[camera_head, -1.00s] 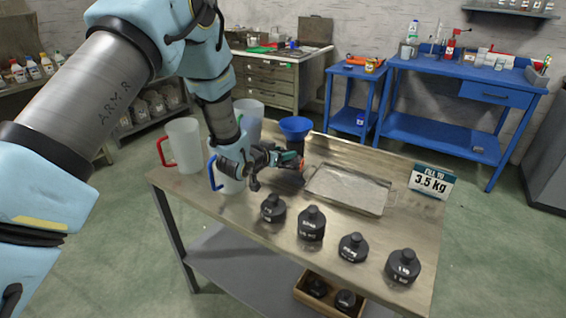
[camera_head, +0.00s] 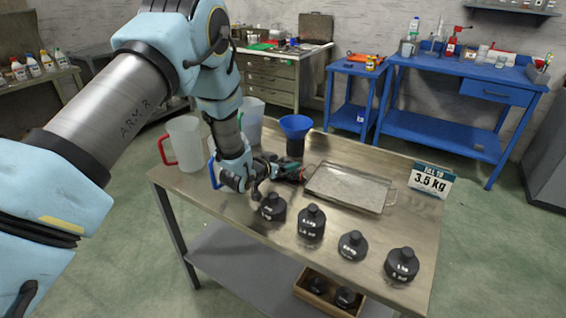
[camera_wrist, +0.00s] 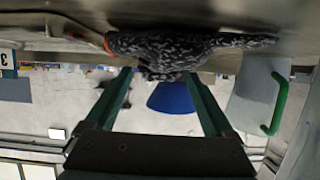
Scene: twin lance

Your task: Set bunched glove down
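The glove, dark grey and speckled with an orange cuff edge, shows at the top of the wrist view (camera_wrist: 170,46). It lies bunched against the metal tabletop, which is at the top of that picture. My gripper (camera_wrist: 160,72) has its two green fingers spread apart, with the glove at and just beyond the tips. Whether a finger touches the glove is hard to tell. In the head view my gripper (camera_head: 283,170) is low over the steel table (camera_head: 235,205), between the jugs and the metal tray (camera_head: 348,188); the glove there is small and mostly hidden.
Several black weights, one a dark knob-topped weight (camera_head: 311,222), stand along the table's front. White jugs, one a red-handled jug (camera_head: 184,145), stand at left. A blue funnel (camera_head: 295,126) is behind the gripper.

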